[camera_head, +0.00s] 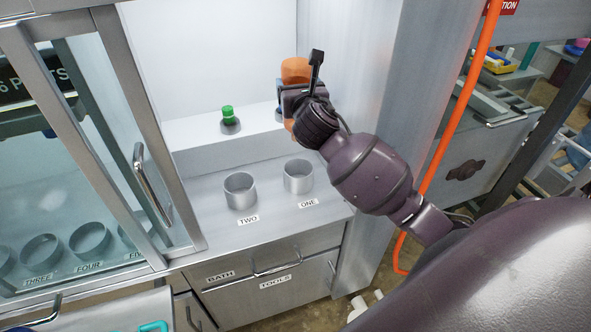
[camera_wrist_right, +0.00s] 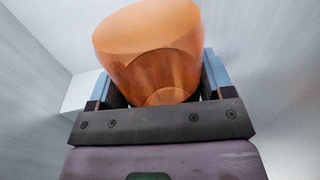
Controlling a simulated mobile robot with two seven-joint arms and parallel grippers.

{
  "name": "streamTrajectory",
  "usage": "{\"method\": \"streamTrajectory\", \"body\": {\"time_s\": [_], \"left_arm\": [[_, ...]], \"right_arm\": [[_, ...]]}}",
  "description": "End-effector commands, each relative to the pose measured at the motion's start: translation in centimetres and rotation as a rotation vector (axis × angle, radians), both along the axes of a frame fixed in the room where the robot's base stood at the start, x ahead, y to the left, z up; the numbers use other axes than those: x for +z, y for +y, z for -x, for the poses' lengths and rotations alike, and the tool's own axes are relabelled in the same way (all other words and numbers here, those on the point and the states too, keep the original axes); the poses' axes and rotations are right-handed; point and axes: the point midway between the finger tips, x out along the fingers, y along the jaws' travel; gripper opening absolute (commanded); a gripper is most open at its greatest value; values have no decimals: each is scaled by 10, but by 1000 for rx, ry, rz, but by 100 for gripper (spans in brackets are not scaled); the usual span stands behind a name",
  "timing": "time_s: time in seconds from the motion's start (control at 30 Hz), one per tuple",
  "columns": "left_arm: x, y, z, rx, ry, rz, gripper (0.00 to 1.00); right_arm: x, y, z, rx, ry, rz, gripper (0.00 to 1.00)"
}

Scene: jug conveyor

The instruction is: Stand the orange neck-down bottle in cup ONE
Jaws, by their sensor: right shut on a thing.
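The orange bottle (camera_head: 295,69) is in my right gripper (camera_head: 292,96), at the back right of the cabinet bay. In the right wrist view the orange bottle (camera_wrist_right: 152,50) sits between the two blue-grey fingers of the right gripper (camera_wrist_right: 155,85), which are shut on it. The gripper hides part of the bottle in the head view. Cup ONE (camera_head: 298,177) is an open metal cup on the front counter, below and in front of the gripper. It looks empty. Its label "ONE" (camera_head: 309,203) lies in front of it. My left gripper is not in view.
Cup TWO (camera_head: 240,191) stands left of cup ONE. A green bottle (camera_head: 228,115) stands in a holder on the raised back shelf (camera_head: 195,135). A glass door (camera_head: 90,150) with a metal handle is at left. The bay's right wall (camera_head: 370,80) is close to my arm.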

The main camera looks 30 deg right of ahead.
Motion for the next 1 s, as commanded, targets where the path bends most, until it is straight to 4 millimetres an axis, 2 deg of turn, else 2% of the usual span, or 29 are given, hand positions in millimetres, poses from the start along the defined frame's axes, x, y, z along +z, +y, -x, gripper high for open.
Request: {"method": "streamTrajectory", "body": {"time_s": [0.1, 0.23, 0.8, 1.0], "left_arm": [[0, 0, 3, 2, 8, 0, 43], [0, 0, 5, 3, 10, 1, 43], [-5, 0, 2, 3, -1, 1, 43], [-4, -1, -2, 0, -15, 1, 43]], "right_arm": [[11, -9, -5, -20, 0, -5, 50], [4, -12, -6, -28, 2, -10, 50], [-117, -11, -6, -28, 2, -11, 50], [-141, -11, -6, -27, 1, -9, 50]]}}
